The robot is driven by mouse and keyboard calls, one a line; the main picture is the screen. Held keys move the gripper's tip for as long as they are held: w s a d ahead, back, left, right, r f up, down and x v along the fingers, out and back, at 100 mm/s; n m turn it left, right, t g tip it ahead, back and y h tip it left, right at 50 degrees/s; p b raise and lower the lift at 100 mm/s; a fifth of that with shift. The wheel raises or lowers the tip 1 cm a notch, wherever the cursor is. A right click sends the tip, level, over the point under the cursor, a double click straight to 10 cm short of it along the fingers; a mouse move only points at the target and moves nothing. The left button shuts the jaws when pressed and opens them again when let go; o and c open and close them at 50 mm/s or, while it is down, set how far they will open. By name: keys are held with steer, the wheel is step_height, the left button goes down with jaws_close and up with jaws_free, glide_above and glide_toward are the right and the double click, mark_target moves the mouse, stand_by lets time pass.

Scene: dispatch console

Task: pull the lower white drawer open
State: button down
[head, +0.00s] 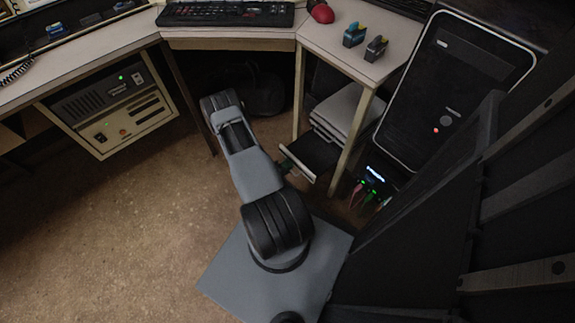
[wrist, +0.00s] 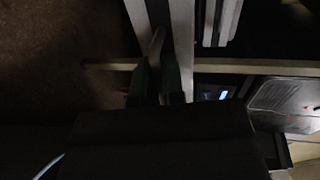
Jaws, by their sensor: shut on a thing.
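The lower white drawer (head: 300,168) stands out from the white drawer unit (head: 345,108) under the right side of the desk. Its dark inside shows from above in the head view. In the wrist view, pale drawer panels (wrist: 183,35) run up the picture. My gripper (wrist: 156,78) has its green-tinted fingers closed around a thin grey handle (wrist: 156,46) beside these panels. In the head view, my gripper (head: 286,162) is at the drawer's front left, small and partly hidden by my arm.
A pale desk leg (head: 350,145) stands close to the right of the drawer. A large dark tablet-like panel (head: 455,90) and lit cables (head: 375,180) are further right. A cream equipment box (head: 115,110) is at the left. The brown floor (head: 130,220) is clear at the left.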

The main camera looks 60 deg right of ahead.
steer(key=c, duration=1.2)
jaws_free()
steer(key=shift+c, duration=0.2)
steer(key=p+v, duration=0.3)
steer(key=v, duration=1)
steer(key=shift+a, duration=0.35)
steer(key=shift+w+r, duration=0.1)
steer(key=w+a+r+m+y+p, duration=0.25)
steer(key=r+m+p, duration=0.3)
steer(key=r, duration=0.55)
steer(key=w+a+r+m+g+y+p, duration=0.15)
steer(key=w+r+m+p, duration=0.35)
steer(key=r, duration=0.6)
steer(key=a+r+m+t+y+p, duration=0.1)
steer(key=a+r+m+y+p, duration=0.2)
steer(key=r+m, duration=0.65)
steer(key=a+r+m+t+y+p, duration=0.2)
steer(key=a+r+m+t+p, duration=0.1)
steer(key=r, duration=0.9)
steer(key=s+a+r+m+t+y+p, duration=0.1)
steer(key=a+r+m+t+y+p, duration=0.2)
steer(key=r, duration=0.9)
steer(key=s+a+r+m+t+y+p, duration=0.1)
steer(key=a+r+m+t+y+p, duration=0.2)
steer(key=r+m+p, duration=0.3)
step_height(320, 180, up, 7)
steer(key=a+p, duration=0.1)
steer(key=p, duration=0.2)
steer(key=shift+p, duration=0.3)
